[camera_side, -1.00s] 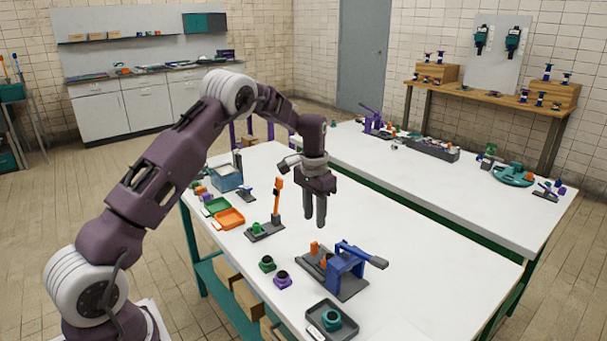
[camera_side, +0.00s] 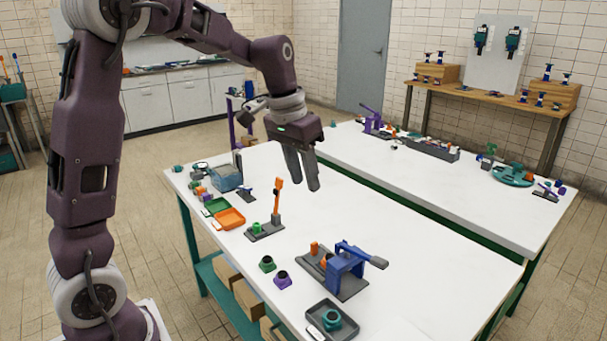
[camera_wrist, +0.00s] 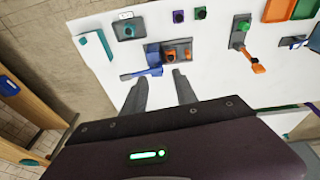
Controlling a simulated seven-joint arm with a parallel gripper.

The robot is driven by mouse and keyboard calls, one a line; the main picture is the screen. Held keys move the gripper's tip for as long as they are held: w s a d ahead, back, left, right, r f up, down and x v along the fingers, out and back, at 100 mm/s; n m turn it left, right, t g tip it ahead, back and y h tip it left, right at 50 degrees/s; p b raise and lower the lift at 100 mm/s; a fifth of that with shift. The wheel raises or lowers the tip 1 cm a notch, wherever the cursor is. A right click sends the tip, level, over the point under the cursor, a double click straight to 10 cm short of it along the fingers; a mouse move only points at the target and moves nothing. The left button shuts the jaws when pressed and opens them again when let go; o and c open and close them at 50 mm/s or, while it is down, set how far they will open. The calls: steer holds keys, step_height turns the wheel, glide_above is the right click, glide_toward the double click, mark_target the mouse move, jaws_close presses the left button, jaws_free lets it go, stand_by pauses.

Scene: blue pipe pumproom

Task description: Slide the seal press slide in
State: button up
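The seal press (camera_side: 345,268) stands on the near table with a dark grey base, a blue frame and a grey-ended lever pointing right. Orange parts (camera_side: 314,248), which seem to belong to its slide, show at the left of the blue frame. In the wrist view the press (camera_wrist: 154,55) lies beyond my fingertips, with its orange parts (camera_wrist: 170,55) beside the blue frame. How far in the slide sits is too small to tell. My gripper (camera_side: 304,186) is open and empty, raised above the table behind the press, touching nothing.
A dark tray with a teal part (camera_side: 332,318) lies in front of the press. Green (camera_side: 267,264) and purple (camera_side: 282,280) parts lie to its left. A stand with an upright orange lever (camera_side: 277,200) is farther left. The table right of the press is clear.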

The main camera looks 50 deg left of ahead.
steer(key=shift+s, duration=0.1)
steer(key=g, duration=0.3)
glide_above(314, 243)
steer(key=shift+m+y, duration=0.3)
steer(key=shift+m, duration=0.1)
step_height(314, 243, down, 21)
steer(key=shift+f, duration=0.15)
step_height(314, 243, down, 7)
steer(key=shift+r, duration=0.15)
jaws_close()
